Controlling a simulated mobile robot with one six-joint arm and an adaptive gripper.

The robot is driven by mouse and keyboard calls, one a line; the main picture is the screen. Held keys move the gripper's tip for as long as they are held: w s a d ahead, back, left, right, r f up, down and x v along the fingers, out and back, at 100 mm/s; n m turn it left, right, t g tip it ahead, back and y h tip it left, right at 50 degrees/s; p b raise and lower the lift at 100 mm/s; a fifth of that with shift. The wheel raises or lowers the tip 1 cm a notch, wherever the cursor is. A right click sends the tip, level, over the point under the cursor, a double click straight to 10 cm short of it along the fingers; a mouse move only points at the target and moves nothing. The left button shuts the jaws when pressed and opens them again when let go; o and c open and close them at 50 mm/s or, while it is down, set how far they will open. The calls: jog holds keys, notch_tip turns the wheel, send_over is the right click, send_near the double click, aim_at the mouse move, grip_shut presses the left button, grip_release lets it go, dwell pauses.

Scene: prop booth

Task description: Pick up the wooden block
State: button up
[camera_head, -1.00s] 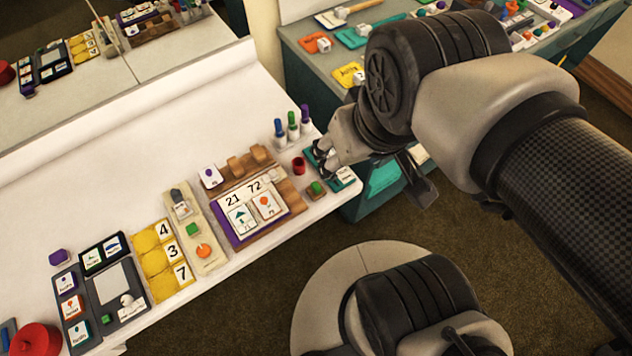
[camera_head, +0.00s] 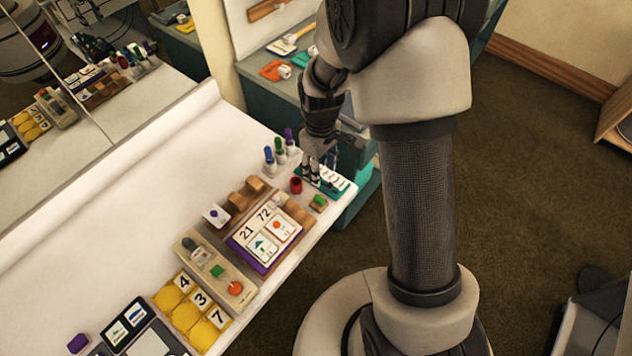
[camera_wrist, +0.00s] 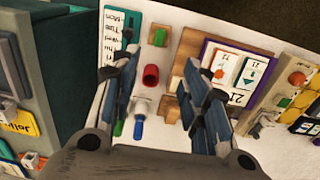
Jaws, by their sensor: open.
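Several pale brown wooden blocks, one of them (camera_head: 255,184), sit at the back edge of the brown wooden tray (camera_head: 298,212) on the white table. One block (camera_wrist: 169,109) shows in the wrist view, beside my right finger. A small wooden block with a green top (camera_head: 318,203) lies apart, right of the tray; it also shows in the wrist view (camera_wrist: 159,37). I cannot tell which block is meant. My gripper (camera_head: 312,175) is open and empty above the table's right end, with the red cup (camera_wrist: 151,77) between its fingers in the wrist view.
Three capped markers (camera_head: 280,152) stand behind the red cup. A teal card holder (camera_head: 327,182) lies near the gripper at the table's right edge. The booth's number boards (camera_head: 193,312) lie to the left. The white table's back is clear.

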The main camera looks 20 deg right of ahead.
aim_at(319, 198)
notch_tip(319, 198, down, 18)
jog(key=b, duration=0.5)
jog(key=shift+w+r, duration=0.1)
jog(key=shift+r, duration=0.15)
jog(key=shift+c, duration=0.4)
jog(key=c, duration=0.7)
